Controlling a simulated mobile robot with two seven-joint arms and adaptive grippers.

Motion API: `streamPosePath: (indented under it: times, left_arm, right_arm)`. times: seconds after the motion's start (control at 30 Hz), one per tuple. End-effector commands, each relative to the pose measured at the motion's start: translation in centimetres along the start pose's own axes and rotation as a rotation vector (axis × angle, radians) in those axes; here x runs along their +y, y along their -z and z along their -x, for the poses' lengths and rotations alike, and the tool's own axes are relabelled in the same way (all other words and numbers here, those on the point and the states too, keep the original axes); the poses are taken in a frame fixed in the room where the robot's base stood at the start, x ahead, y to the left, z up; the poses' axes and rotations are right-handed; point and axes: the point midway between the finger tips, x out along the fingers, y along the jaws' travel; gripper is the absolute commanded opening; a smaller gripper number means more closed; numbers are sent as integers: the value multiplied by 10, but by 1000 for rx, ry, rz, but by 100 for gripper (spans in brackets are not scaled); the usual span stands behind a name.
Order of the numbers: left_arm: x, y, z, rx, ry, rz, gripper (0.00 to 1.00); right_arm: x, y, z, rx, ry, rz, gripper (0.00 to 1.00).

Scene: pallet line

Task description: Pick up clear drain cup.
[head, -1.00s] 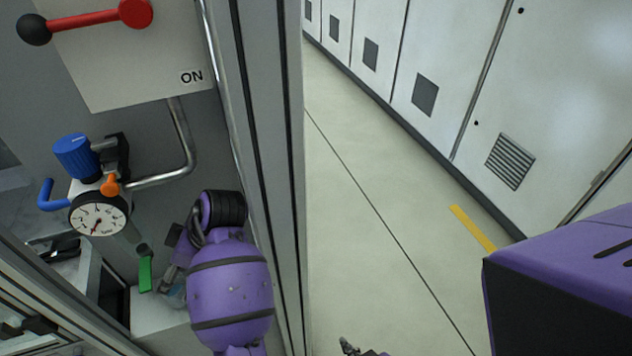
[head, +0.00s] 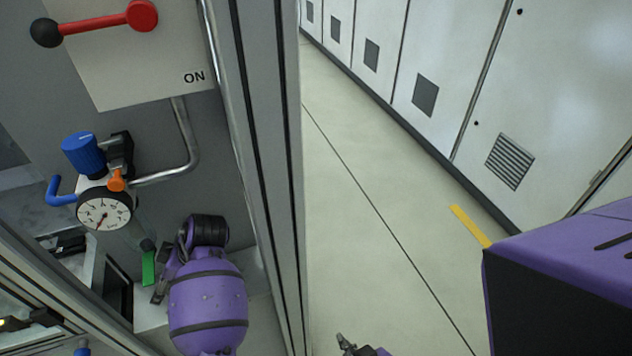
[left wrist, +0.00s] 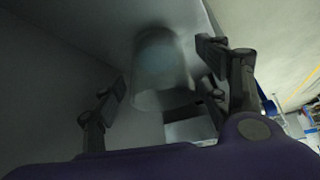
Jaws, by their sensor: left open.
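A translucent cup (left wrist: 160,68) shows in the left wrist view, dim and blurred, ahead of my left gripper (left wrist: 162,72). It lies between the two spread fingers in the picture, and I see no clear contact with either. In the head view the left gripper (head: 163,288) is inside the cabinet, below and right of the gauge, with its fingers largely hidden by my purple wrist.
A regulator with a blue knob (head: 84,155) and a round gauge (head: 104,212) is above left of the left gripper. A green piece (head: 148,268) is close beside the fingers. A cabinet post (head: 265,150) stands to the right. The aisle floor (head: 370,190) beyond it is clear.

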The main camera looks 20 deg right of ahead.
Motion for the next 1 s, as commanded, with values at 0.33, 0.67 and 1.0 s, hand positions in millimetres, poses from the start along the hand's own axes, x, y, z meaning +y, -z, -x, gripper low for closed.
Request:
streamPosePath:
  times: [0.33, 0.67, 1.0]
  left_arm:
    - [0, 0, 0, 0, 0, 0, 25]
    - [0, 0, 0, 0, 0, 0, 24]
    - [1, 6, -3, 0, -1, -2, 24]
  right_arm:
    - [4, 1, 0, 1, -5, 0, 0]
    - [4, 0, 0, 1, -6, 0, 0]
    - [2, 1, -1, 2, -4, 0, 0]
